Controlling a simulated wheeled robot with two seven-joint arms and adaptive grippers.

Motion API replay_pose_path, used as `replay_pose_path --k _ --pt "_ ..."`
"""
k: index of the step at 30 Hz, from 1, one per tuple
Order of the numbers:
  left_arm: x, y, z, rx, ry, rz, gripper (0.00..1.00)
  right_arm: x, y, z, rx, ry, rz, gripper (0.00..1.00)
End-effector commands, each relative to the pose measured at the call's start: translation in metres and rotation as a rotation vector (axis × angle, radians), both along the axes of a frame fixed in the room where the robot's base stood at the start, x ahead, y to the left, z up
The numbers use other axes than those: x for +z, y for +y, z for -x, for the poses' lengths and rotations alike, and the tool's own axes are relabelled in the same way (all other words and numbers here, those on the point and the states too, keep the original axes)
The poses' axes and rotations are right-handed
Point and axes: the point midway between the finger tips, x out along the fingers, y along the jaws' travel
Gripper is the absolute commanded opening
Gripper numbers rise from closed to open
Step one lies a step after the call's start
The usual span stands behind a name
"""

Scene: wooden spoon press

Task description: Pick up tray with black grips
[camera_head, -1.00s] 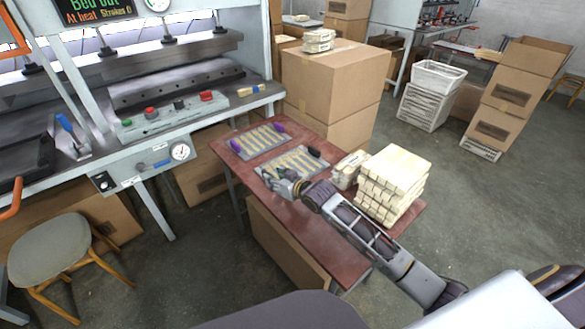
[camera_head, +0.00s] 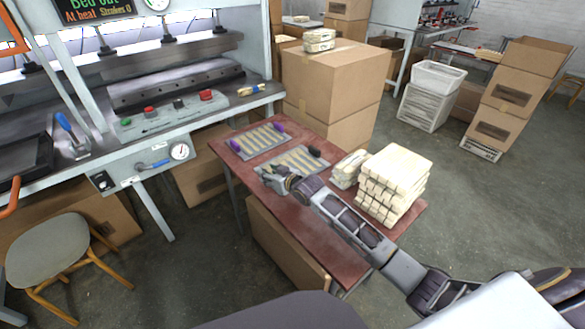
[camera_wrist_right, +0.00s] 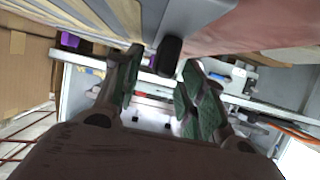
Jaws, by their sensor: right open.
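The tray with black grips (camera_head: 289,161) lies on the red table, a flat grey tray holding several pale wooden sticks. One black grip (camera_head: 314,152) shows at its far right end. The near left end is partly hidden by my right gripper (camera_head: 270,178). In the right wrist view, a black grip (camera_wrist_right: 168,57) shows between the spread green-padded fingers of my right gripper (camera_wrist_right: 163,88). The fingers are open and do not appear closed on it; contact cannot be told. My left gripper is not in view.
A similar tray with purple grips (camera_head: 257,138) lies just behind. Stacked pale wooden pieces (camera_head: 392,182) and a smaller bundle (camera_head: 348,168) stand to the right on the red table (camera_head: 310,235). A press (camera_head: 165,90) stands left, cardboard boxes (camera_head: 335,80) behind.

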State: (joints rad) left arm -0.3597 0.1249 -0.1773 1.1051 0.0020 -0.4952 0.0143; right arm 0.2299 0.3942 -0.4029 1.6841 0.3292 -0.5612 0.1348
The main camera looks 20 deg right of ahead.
Motion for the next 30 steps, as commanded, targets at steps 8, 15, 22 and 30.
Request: replay_pose_path --k 8,15,22,30 --pt "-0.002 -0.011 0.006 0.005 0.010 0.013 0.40 -0.001 0.000 -0.001 0.000 0.001 0.000 0.41" --pt "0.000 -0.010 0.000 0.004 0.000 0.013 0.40 -0.001 0.000 0.000 0.000 0.001 0.001 0.37" --pt "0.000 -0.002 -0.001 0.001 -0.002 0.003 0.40 -0.001 0.000 0.000 -0.001 0.000 0.002 0.08" --pt "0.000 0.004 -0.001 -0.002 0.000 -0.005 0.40 0.001 0.000 -0.001 0.000 -0.002 0.002 0.00"
